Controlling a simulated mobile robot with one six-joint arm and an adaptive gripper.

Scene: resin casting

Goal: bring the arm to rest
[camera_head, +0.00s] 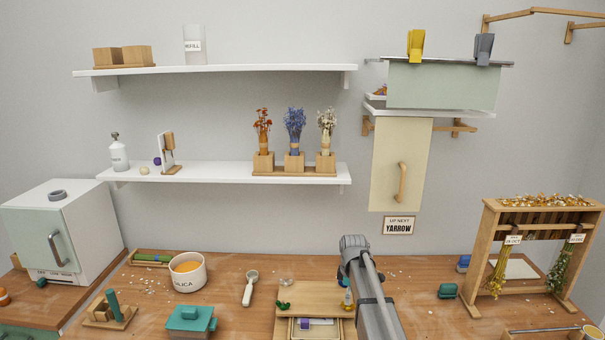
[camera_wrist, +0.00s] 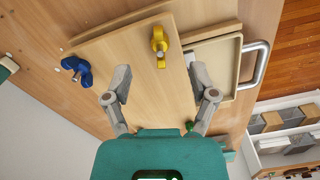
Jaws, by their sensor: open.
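My gripper (camera_wrist: 161,82) shows in the wrist view with its two grey fingers spread apart and nothing between them. It is over a light wooden board (camera_wrist: 135,75); I cannot tell the exact height. A green one (camera_wrist: 190,126) is partly hidden by the right finger. In the head view my grey arm reaches over the right side of the same board (camera_head: 305,293), and my gripper cannot be made out there.
A pale tray with a metal handle (camera_wrist: 260,62) lies beside the board. On the bench stand a white cup (camera_head: 188,275), a scoop (camera_head: 250,287), a teal block (camera_head: 190,320) and a wooden drying rack (camera_head: 474,260).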

